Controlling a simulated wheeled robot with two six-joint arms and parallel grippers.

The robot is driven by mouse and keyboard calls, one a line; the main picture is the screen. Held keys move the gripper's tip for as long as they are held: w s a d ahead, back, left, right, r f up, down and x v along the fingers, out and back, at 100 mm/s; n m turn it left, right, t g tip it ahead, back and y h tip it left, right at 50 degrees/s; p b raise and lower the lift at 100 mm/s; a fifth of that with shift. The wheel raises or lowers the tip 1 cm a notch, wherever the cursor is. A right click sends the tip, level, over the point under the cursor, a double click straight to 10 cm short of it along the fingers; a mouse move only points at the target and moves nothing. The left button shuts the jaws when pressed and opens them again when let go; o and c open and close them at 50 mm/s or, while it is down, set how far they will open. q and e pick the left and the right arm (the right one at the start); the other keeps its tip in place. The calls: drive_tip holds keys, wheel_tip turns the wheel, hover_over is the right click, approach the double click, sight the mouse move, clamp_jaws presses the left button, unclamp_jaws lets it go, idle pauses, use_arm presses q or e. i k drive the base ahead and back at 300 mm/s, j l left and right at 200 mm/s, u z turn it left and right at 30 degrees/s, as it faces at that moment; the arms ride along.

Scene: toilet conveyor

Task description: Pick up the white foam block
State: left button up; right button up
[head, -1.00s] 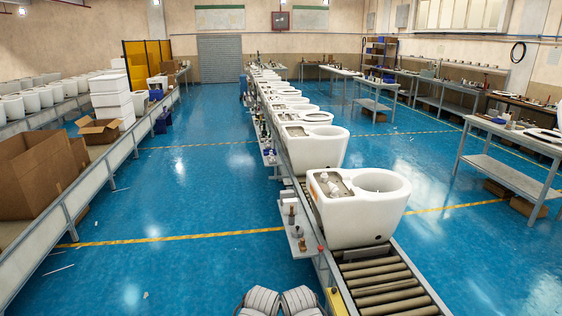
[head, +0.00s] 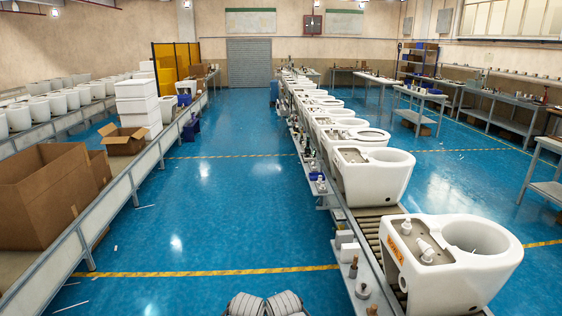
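Small white blocks (head: 350,253) sit on the side ledge of the middle conveyor, left of the nearest toilets. A stack of larger white blocks (head: 138,107) stands on the left conveyor behind an open carton. I cannot tell from their look which of these is foam. Neither of my grippers shows clearly. Only two grey-white ribbed parts of mine show at the bottom edge, well apart from both groups of white blocks, and no fingers are visible.
White toilets (head: 456,262) line the middle conveyor (head: 372,222). Small fittings stand along its ledge. A big brown carton (head: 40,205) and a smaller open carton (head: 124,140) are on the left conveyor. The blue floor (head: 225,220) between the conveyors is clear. Workbenches stand right.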

sight(348, 251)
drive_tip(key=i+z, duration=0.15)
drive_tip(key=i, duration=0.45)
drive_tip(key=i+j+z, duration=0.15)
drive_tip(key=i, duration=0.45)
drive_tip(key=i+j+z, duration=0.15)
drive_tip(key=i, duration=0.45)
drive_tip(key=i+l+z, duration=0.2)
drive_tip(key=i, duration=0.6)
drive_tip(key=j, duration=0.1)
